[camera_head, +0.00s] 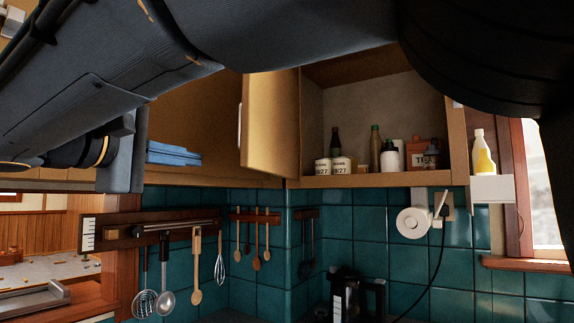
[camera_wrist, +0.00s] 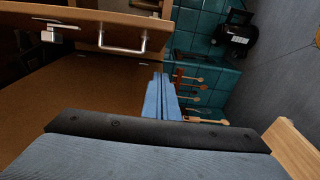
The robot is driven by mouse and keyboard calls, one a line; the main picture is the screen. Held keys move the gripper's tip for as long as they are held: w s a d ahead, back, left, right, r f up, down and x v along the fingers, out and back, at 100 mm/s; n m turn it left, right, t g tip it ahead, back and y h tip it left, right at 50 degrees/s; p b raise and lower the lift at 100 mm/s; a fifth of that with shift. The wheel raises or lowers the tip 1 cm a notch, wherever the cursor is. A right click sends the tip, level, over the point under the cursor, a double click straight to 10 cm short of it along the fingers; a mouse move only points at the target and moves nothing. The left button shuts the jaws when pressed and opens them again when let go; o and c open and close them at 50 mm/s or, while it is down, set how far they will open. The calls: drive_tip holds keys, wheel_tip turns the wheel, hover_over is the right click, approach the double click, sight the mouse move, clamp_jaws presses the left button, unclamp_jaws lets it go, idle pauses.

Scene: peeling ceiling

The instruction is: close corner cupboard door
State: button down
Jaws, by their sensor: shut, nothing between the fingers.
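The corner cupboard door (camera_head: 270,125) is a wooden panel with a slim metal handle (camera_head: 239,126) on its left edge. It stands open, and the corner cupboard (camera_head: 365,181) shows its inside to the right. My gripper (camera_head: 198,159) has blue fingers held together with nothing between them. It is left of the door in the head view, with a visible gap to it. In the wrist view the fingers (camera_wrist: 161,78) point up the picture, toward a wooden panel (camera_wrist: 100,18) with a metal bar handle (camera_wrist: 125,45), apart from it. My arm hides the cupboard's top edge.
Jars (camera_head: 331,170), bottles (camera_head: 375,146) and a tea tin (camera_head: 424,154) stand inside the cupboard. Utensils (camera_head: 196,270) hang from a rail below. A paper roll (camera_head: 413,223) is on the tiled wall. A small shelf (camera_head: 492,189) holds a bottle (camera_head: 482,155) by the window.

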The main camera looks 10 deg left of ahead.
drive_tip(key=w+d+p, duration=0.5)
drive_tip(key=w+d, duration=0.1)
drive_tip(key=w, duration=0.3)
drive_tip(key=shift+d+r+p, duration=0.2)
drive_tip(key=shift+d+p, duration=0.15)
drive_tip(key=shift+w+d, duration=0.1)
